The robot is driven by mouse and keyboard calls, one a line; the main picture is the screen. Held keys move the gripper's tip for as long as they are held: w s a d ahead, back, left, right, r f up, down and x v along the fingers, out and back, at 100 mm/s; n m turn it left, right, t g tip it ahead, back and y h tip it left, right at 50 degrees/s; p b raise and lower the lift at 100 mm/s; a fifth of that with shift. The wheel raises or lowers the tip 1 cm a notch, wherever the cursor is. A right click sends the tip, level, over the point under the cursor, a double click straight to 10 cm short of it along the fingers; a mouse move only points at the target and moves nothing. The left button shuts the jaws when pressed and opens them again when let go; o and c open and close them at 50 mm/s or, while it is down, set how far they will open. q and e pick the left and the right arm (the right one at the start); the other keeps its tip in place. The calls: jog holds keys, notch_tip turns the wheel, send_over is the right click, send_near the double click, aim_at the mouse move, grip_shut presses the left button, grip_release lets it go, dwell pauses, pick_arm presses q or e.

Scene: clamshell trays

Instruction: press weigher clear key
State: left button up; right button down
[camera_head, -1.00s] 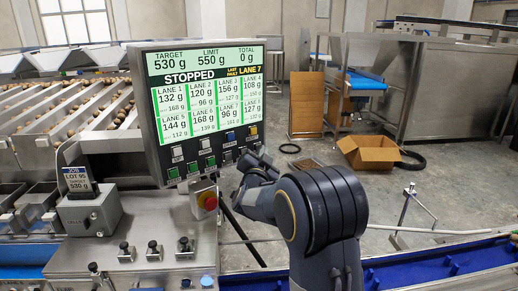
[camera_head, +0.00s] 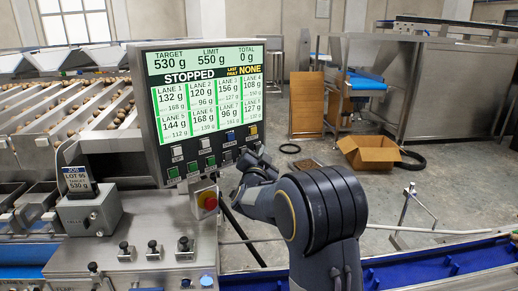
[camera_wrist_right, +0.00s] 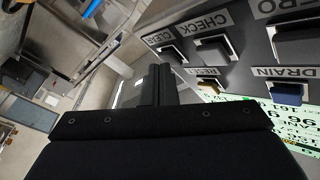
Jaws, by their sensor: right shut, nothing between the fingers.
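The weigher panel (camera_head: 147,110) has a screen reading STOPPED, TOTAL 0 g and LAST FAULT NONE. Its keys sit in two rows below the screen. The clear key (camera_wrist_right: 172,55) is a dark block under a CLEAR label in the right wrist view, at the end of its row. My right gripper (camera_head: 246,163) is shut and empty, close to the right end of the lower key row. In the wrist view, its fingertips (camera_wrist_right: 158,80) are beside the clear key; I cannot tell whether they touch it. My left gripper is out of view.
The check key (camera_wrist_right: 212,48) and drain key (camera_wrist_right: 287,93) are close by. A red stop button (camera_head: 208,200) sits below the panel. A printer-like unit with a job card (camera_head: 77,179) and several knobs are on the steel console. A cardboard box (camera_head: 370,153) is on the floor.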

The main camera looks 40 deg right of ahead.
jog(key=shift+s, duration=0.65)
jog(key=shift+s+b, duration=0.55)
jog(key=shift+s, duration=1.95)
